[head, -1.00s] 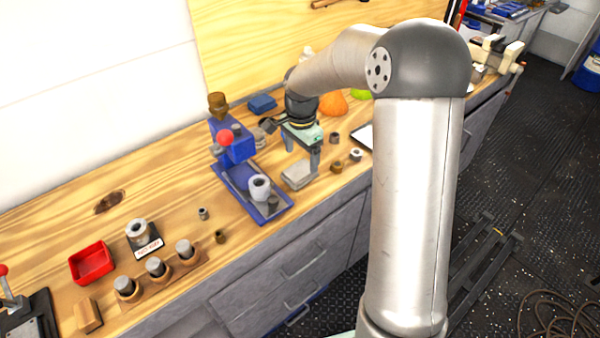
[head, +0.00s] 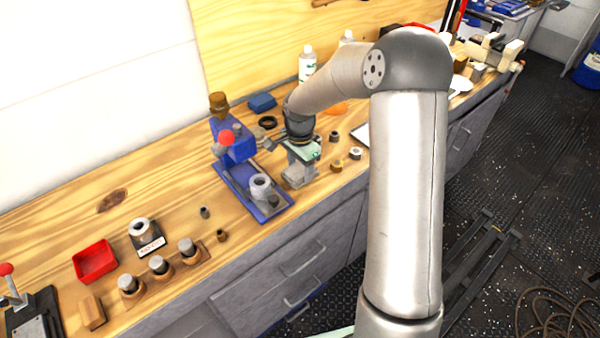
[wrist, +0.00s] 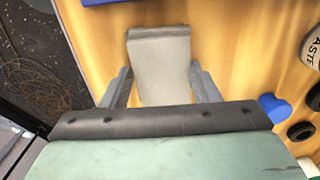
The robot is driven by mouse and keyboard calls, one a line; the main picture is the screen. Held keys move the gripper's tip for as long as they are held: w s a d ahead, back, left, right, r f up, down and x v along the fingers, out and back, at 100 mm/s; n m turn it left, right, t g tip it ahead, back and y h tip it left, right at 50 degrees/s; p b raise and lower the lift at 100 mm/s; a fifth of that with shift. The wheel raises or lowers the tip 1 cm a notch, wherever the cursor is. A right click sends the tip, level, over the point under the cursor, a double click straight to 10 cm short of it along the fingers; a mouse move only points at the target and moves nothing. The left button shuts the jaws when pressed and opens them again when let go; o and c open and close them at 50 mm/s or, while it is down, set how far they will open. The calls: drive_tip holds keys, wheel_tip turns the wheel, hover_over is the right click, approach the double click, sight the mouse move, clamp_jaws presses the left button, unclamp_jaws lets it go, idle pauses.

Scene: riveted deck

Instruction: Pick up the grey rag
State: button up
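The grey rag (wrist: 160,62) is a folded, flat grey piece on the wooden bench near its front edge, seen in the wrist view. In the head view the rag (head: 294,183) shows partly under my gripper (head: 301,171). In the wrist view my gripper (wrist: 160,78) is open, one finger on each side of the rag. The fingertips are close to its side edges; whether they touch it I cannot tell.
A blue press with a red knob (head: 237,148) stands just left of the gripper. Small metal bushings (head: 355,153) lie to the right. A red tray (head: 95,262) and a wooden block with metal pegs (head: 160,268) are at the left. The bench's front edge is close.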

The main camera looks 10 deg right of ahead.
sight(300, 169)
drive_tip(key=shift+c, duration=0.3)
drive_tip(key=shift+r, duration=0.5)
wheel_tip(300, 169, up, 2)
drive_tip(key=shift+r, duration=0.25)
drive_tip(key=s+d+r+b, duration=0.3)
drive_tip(key=s+d+r, duration=0.6)
drive_tip(key=s+r, duration=0.15)
drive_tip(key=w+a+f+n, duration=0.2)
drive_tip(key=w+f+n, duration=0.6)
drive_tip(key=w+n, duration=0.1)
drive_tip(key=shift+w, duration=0.4)
drive_tip(key=shift+r, duration=0.15)
